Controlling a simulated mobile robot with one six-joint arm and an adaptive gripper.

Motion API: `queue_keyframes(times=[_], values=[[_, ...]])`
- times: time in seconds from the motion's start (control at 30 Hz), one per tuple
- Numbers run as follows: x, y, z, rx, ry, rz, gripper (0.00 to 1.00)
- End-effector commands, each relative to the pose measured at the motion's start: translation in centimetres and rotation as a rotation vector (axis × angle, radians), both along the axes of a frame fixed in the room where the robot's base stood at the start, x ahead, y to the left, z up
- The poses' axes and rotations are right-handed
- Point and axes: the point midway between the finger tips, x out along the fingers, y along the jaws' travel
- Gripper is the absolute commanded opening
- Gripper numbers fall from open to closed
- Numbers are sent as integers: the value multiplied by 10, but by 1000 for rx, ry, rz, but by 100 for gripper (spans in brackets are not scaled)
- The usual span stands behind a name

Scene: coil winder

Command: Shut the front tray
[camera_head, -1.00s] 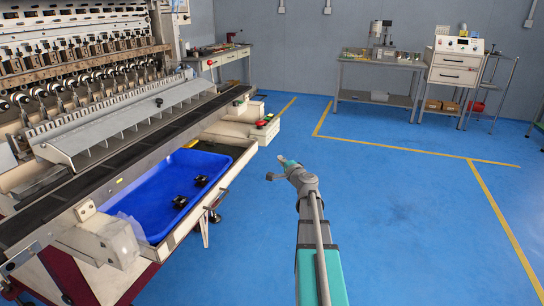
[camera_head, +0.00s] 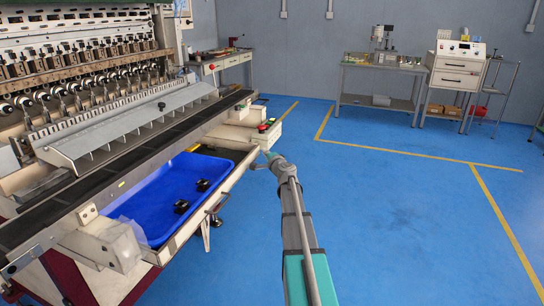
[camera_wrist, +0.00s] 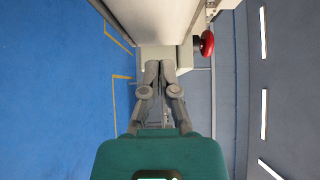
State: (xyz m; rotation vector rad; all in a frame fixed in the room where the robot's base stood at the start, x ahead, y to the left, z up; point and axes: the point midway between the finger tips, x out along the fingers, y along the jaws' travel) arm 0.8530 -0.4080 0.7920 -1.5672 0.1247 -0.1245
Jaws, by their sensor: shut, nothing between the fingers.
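The front tray is a blue tray (camera_head: 155,208) in a pale frame, standing out from the front of the coil winder (camera_head: 90,90). Two small black parts (camera_head: 203,185) lie in it. A handle (camera_head: 218,204) is on its pale front edge (camera_head: 195,222). My gripper (camera_head: 260,158) is at the far right end of that front edge, close to it; contact cannot be told. In the wrist view my gripper (camera_wrist: 161,66) has its fingertips together, with nothing visible between them, just below a pale panel (camera_wrist: 155,22).
A red knob (camera_wrist: 207,43) is near my fingertips in the wrist view, right of the panel. The winder's pale box with a red button (camera_head: 263,128) stands just beyond my gripper. Benches (camera_head: 380,68) and a drawer cabinet (camera_head: 455,68) line the back wall. The blue floor at right is clear.

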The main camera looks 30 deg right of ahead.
Motion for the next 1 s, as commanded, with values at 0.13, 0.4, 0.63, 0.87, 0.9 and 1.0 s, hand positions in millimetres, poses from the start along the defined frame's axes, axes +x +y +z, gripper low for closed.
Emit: queue_keyframes(times=[0.13,0.4,0.63,0.87,0.9,1.0], values=[[7,5,0,0,0,0,0],[9,7,0,0,0,0,0],[9,7,0,0,0,0,0],[12,3,0,0,0,-8,0],[13,3,0,0,0,-11,0],[16,-1,0,0,0,-19,0]])
